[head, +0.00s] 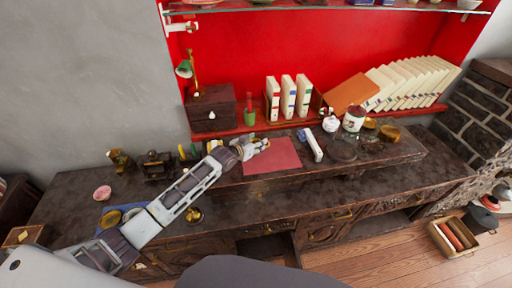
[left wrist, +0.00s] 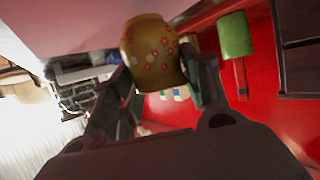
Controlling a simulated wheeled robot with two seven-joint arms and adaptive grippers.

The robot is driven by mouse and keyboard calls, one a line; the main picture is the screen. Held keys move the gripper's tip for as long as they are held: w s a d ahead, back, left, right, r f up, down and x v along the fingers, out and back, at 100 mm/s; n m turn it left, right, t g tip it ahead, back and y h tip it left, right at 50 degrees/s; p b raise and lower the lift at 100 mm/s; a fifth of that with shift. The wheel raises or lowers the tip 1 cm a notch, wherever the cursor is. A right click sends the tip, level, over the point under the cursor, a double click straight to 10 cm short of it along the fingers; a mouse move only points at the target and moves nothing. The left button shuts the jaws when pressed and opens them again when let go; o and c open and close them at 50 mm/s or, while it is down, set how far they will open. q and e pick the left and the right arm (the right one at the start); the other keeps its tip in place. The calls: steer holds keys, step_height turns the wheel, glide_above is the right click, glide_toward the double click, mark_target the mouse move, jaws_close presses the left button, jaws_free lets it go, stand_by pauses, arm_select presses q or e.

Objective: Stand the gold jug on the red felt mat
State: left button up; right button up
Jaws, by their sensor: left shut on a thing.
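The gold jug (left wrist: 152,52), with red and pale flowers, is between the two fingers of my left gripper (left wrist: 160,82) in the left wrist view. The fingers are shut on it. In the head view my left gripper (head: 256,145) is at the back left edge of the red felt mat (head: 273,158), and the jug is mostly hidden there. The mat lies flat and bare on the raised dark ledge. A pink surface, seemingly the mat (left wrist: 95,22), is beyond the jug in the wrist view. I cannot tell whether the jug touches it. My right gripper is not in view.
A white box-like thing (head: 311,145) lies just right of the mat. White books (head: 288,97) stand on the red shelf. A dark round plate (head: 342,150) lies farther right.

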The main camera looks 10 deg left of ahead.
arm_select(q)
steer(key=shift+f, duration=1.3)
steer(key=shift+f, duration=0.1)
steer(key=o, duration=1)
steer(key=shift+o, duration=0.2)
steer(key=shift+s, duration=0.1)
steer(key=v, duration=1.2)
